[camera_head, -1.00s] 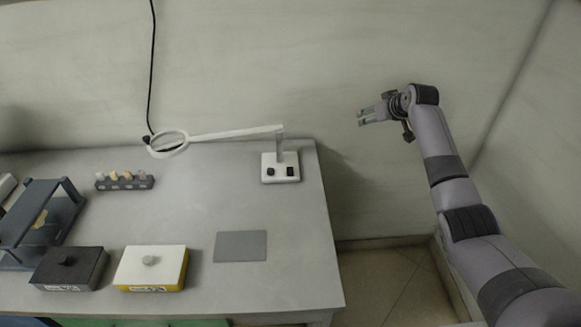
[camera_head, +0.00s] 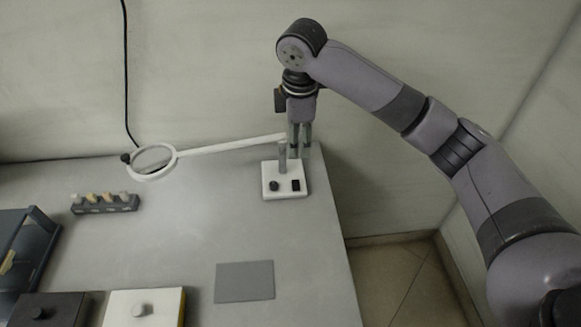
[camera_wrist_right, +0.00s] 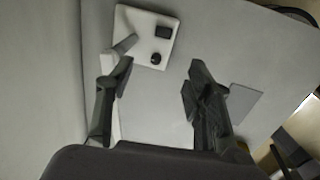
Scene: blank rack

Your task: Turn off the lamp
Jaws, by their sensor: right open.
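The lamp is white, with a ring head (camera_head: 152,162), a long thin arm (camera_head: 230,145) and a square base (camera_head: 285,181) at the back right of the table. The base carries a round black knob (camera_head: 274,186) and a black rectangular switch (camera_head: 296,185); both also show on the base in the right wrist view (camera_wrist_right: 146,36). My right gripper (camera_head: 299,150) points down just behind the lamp's post. It is open and empty, its two fingers apart in the right wrist view (camera_wrist_right: 160,80). My left gripper is not in view.
The grey table (camera_head: 225,225) is clear around the lamp base, with a flat grey pad (camera_head: 244,281) in front. A small rack of vials (camera_head: 105,203), a black box (camera_head: 48,310), a white box (camera_head: 145,309) and a dark frame (camera_head: 25,250) stand at left.

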